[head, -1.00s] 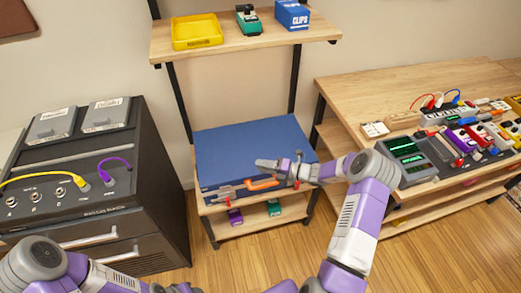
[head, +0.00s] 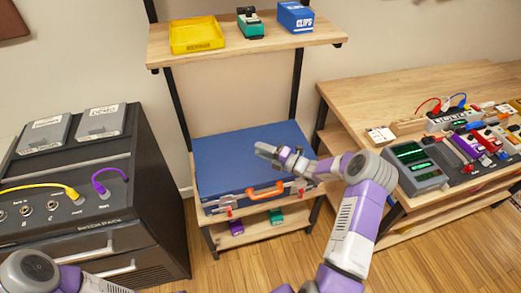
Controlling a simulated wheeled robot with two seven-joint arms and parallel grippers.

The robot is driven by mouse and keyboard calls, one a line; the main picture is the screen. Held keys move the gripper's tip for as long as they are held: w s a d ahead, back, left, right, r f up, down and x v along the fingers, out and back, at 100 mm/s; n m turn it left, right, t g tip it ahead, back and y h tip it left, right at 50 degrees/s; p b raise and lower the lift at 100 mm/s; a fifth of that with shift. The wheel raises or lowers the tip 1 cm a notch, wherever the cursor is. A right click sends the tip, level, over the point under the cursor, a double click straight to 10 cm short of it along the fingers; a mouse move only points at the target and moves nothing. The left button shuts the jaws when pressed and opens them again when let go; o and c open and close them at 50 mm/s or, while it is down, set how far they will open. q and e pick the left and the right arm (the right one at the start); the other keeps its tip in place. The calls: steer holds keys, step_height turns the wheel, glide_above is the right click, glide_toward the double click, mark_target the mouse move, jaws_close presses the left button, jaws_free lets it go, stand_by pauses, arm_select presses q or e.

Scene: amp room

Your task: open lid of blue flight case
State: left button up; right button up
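The blue flight case (head: 232,160) lies flat on a shelf of the wooden rack, its lid down. Its orange handle (head: 265,190) is on the front side, with metal latches near each end, the left latch (head: 227,200) showing a red part. My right gripper (head: 268,150) is above the right part of the lid, pointing left. Its fingers are small and seen from the side, so I cannot tell how far apart they are. Nothing shows held in it. My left arm (head: 55,275) shows at the bottom left; its gripper is out of view.
A shelf board (head: 245,43) above the case holds a yellow tray (head: 197,36), a green pedal (head: 250,23) and a blue box (head: 296,17). A black amp cabinet (head: 75,180) stands left. A wooden bench (head: 400,85) with electronics stands right. Small pedals sit below the case.

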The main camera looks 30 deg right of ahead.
steer(key=shift+s, duration=0.1)
jaws_close()
stand_by(1.2)
jaws_free()
steer(key=p+v, duration=0.1)
steer(key=v, duration=0.6)
steer(key=shift+s+p, duration=0.3)
steer(key=shift+p, duration=0.05)
